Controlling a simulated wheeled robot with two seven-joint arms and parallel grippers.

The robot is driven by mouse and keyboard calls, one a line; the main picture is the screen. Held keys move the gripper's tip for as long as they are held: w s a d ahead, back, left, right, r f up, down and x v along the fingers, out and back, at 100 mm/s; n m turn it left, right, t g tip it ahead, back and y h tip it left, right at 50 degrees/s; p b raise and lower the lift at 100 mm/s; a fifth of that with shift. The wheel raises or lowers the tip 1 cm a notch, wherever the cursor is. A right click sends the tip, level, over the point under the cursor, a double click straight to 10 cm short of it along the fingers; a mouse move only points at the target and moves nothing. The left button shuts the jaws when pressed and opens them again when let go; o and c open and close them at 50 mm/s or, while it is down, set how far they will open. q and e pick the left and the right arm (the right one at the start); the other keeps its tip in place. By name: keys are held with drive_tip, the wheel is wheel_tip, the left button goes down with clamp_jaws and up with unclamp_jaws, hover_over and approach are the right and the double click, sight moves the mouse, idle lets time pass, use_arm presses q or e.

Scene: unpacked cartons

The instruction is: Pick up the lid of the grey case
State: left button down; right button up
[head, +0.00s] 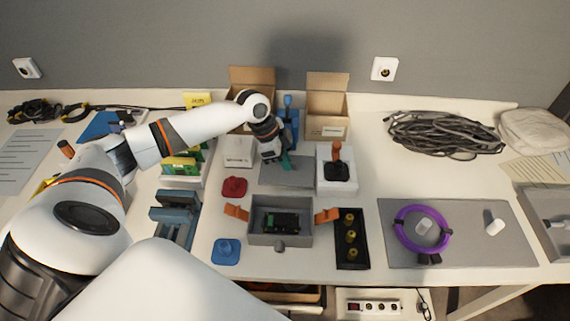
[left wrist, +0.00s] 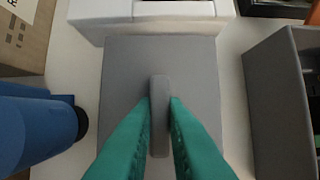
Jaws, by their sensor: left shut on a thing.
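The lid (head: 302,176) is a flat grey plate on the white table, behind the grey case (head: 258,239). In the left wrist view the lid (left wrist: 122,80) fills the middle, with a raised grey bar handle (left wrist: 159,100). My left gripper (head: 285,167) comes down over the lid, and its green fingers (left wrist: 160,108) are shut on the handle, one on each side. I cannot tell whether the lid is lifted off the table. The case is open, with a green circuit board inside and orange clips at both sides. My right gripper is not in view.
A joystick box (head: 337,181) stands close to the lid's right, and a white box (head: 238,152) to its left. A blue object (head: 291,110) and open cartons (head: 327,110) are behind. A black tray (head: 350,258) with yellow knobs sits right of the case.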

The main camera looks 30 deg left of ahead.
use_arm(q)
wheel_tip(320, 180, up, 10)
drive_tip(key=s+d+b, duration=0.1)
drive_tip(key=s+d, duration=0.4)
drive_tip(key=s, duration=0.3)
drive_tip(key=s+d, duration=0.5)
drive_tip(key=s, duration=0.3)
drive_tip(key=shift+s+f+b, duration=0.2)
drive_tip(key=shift+s+b, duration=0.15)
drive_tip(key=shift+w, duration=0.1)
